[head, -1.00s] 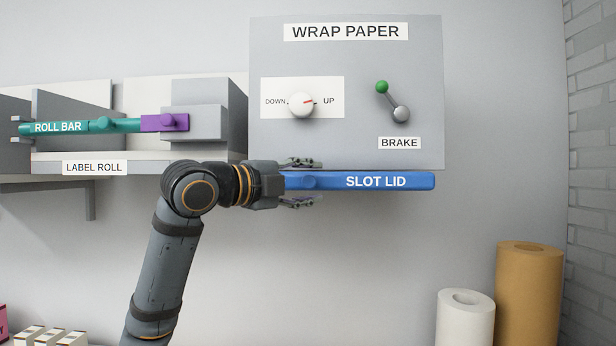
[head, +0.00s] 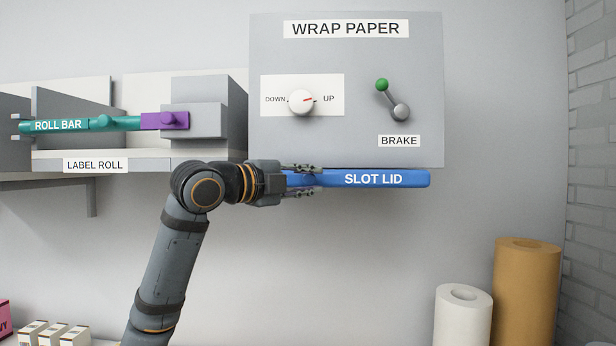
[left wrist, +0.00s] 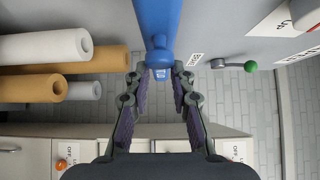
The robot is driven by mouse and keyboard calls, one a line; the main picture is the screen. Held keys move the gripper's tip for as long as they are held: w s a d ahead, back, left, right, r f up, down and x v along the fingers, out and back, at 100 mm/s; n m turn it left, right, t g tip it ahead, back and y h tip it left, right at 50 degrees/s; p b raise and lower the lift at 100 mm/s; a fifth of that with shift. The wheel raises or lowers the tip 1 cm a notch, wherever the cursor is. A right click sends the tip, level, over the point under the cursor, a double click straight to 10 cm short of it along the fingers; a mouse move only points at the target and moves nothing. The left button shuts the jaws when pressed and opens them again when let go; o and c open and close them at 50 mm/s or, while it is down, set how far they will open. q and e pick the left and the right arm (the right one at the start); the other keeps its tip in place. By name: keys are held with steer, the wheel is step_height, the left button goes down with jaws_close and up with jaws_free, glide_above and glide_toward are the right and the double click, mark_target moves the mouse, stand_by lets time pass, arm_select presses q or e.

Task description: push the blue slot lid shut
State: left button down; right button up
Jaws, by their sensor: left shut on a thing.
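The blue slot lid (head: 372,179) is a long horizontal bar with white lettering along the lower edge of the grey wrap paper panel (head: 350,145). My left gripper (head: 303,180) is shut on its left end, one finger above and one below. In the left wrist view the lid (left wrist: 157,18) runs in from the top, and its round blue knob (left wrist: 160,58) sits between the fingertips (left wrist: 161,72). The fingers hide part of the lid's left end in the head view. How far the lid stands from the panel is hard to tell. My right gripper is in neither view.
The panel carries a white dial (head: 302,102) and a green-tipped brake lever (head: 392,99). A teal roll bar (head: 75,126) with a purple end (head: 165,120) is at the left. White (head: 463,315) and brown (head: 527,290) paper rolls stand lower right. The wall below the lid is clear.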

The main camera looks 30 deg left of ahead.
mark_target(308, 176)
arm_select(q)
steer(key=w+a+p, duration=0.1)
steer(key=w+a, duration=0.1)
steer(key=w, duration=0.1)
steer(key=shift+a+r+p, duration=0.1)
steer(key=shift+r+p, duration=0.25)
steer(key=shift+s+a+r, duration=0.1)
steer(key=shift+r, duration=0.1)
steer(key=shift+s+r, duration=0.1)
steer(key=shift+w, duration=0.3)
steer(key=c, duration=1.4)
jaws_free()
steer(key=shift+w, duration=0.25)
steer(key=shift+o, duration=1.4)
steer(key=shift+w+a+f, duration=0.2)
steer(key=shift+w+f, duration=0.1)
steer(key=shift+o, duration=0.3)
steer(key=shift+f, duration=0.15)
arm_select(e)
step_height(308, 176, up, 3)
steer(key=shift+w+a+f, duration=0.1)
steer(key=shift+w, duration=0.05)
